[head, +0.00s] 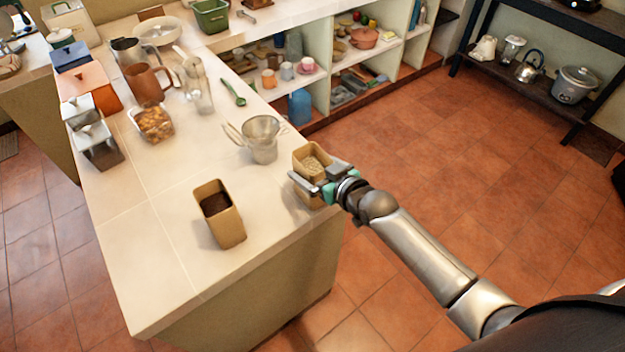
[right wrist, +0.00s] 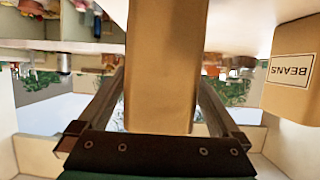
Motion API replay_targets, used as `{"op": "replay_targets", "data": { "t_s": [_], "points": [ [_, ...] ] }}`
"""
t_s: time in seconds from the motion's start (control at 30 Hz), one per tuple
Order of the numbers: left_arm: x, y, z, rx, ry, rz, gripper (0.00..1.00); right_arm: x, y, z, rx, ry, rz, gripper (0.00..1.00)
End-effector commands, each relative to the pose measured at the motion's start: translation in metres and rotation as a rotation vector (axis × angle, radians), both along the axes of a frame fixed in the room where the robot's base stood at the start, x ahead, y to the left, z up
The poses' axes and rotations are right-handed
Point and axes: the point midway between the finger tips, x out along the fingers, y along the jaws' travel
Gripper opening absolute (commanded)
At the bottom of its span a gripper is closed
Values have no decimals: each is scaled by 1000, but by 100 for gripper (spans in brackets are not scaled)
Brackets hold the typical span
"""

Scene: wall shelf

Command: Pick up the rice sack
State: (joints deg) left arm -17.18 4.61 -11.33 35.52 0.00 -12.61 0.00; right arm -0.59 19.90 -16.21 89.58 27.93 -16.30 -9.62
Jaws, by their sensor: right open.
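The rice sack (head: 304,194) is an open-topped tan paper sack with pale grain inside. It stands upright at the right edge of the counter. My right gripper (head: 318,178) is at the sack, its fingers reaching along two sides. In the right wrist view the sack's plain tan face (right wrist: 163,70) stands between the two fingers, with small gaps visible beside it. The jaws are open around it. Part of the sack is hidden by the gripper in the head view. My left gripper is not in view.
A second tan sack (head: 227,226) with dark contents stands to the left; a sack labelled BEANS (right wrist: 290,80) shows in the right wrist view. A strainer on a cup (head: 264,150) stands just behind the rice sack. The counter's front (head: 160,290) is clear.

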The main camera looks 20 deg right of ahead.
Motion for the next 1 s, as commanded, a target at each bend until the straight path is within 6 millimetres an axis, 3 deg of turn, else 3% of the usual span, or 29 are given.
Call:
{"op": "replay_targets", "data": {
  "t_s": [0.23, 1.0],
  "points": [
    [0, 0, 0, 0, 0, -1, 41, 1, 0, 0, 0, -1, 0, 98],
    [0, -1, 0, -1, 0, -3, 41, 0, 0, 0, 0, 0, 0, 11]
  ]
}}
